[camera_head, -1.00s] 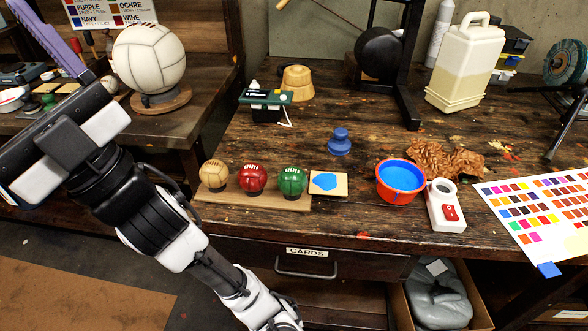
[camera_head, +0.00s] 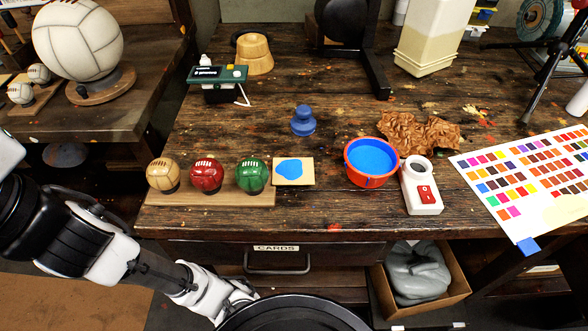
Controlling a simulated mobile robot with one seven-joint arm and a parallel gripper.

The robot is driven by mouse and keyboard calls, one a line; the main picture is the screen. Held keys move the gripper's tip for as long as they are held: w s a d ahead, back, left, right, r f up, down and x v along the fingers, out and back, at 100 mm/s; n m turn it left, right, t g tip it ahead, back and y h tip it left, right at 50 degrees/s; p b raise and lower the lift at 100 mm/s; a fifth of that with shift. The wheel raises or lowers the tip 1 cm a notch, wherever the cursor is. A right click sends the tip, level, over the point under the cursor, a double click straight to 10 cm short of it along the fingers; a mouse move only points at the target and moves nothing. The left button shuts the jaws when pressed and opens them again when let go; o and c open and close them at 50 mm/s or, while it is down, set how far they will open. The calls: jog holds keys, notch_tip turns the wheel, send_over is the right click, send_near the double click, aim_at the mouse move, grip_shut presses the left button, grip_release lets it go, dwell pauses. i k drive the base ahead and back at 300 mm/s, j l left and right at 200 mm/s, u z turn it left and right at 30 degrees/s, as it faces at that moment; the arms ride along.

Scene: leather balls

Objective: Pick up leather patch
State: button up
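A small flat tan square with a blue blob on it (camera_head: 293,171) lies on the workbench, just right of the green ball; it looks like a leather patch. A crumpled brown leather-like piece (camera_head: 418,133) lies farther back to the right, behind the red bowl. I cannot tell for certain which one the task names. Both lie free on the bench.
Tan (camera_head: 163,175), red (camera_head: 206,175) and green (camera_head: 252,175) balls stand on a wooden board (camera_head: 205,197). Nearby are a red bowl of blue paint (camera_head: 371,163), a white device with a red switch (camera_head: 421,187), a blue knobbed piece (camera_head: 303,121) and a colour chart (camera_head: 520,180).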

aim_at(285, 171)
jog(key=k+j+z, duration=0.2)
jog(key=j, duration=0.2)
jog(key=j+z, duration=0.2)
jog(key=j, duration=0.2)
jog(key=k+j+z, duration=0.1)
jog(key=j+z, duration=0.15)
jog(key=j, duration=0.15)
jog(key=k+j+z, duration=0.1)
jog(key=j+z, duration=0.15)
jog(key=j, duration=0.2)
jog(key=k+j+z, duration=0.2)
jog(key=j, duration=0.3)
jog(key=j+z, duration=0.25)
jog(key=j, duration=0.25)
jog(key=j+z, duration=0.25)
jog(key=j, duration=0.25)
jog(key=i+j+z, duration=0.15)
jog(key=j+z, duration=0.1)
jog(key=j, duration=0.25)
jog(key=i, duration=0.3)
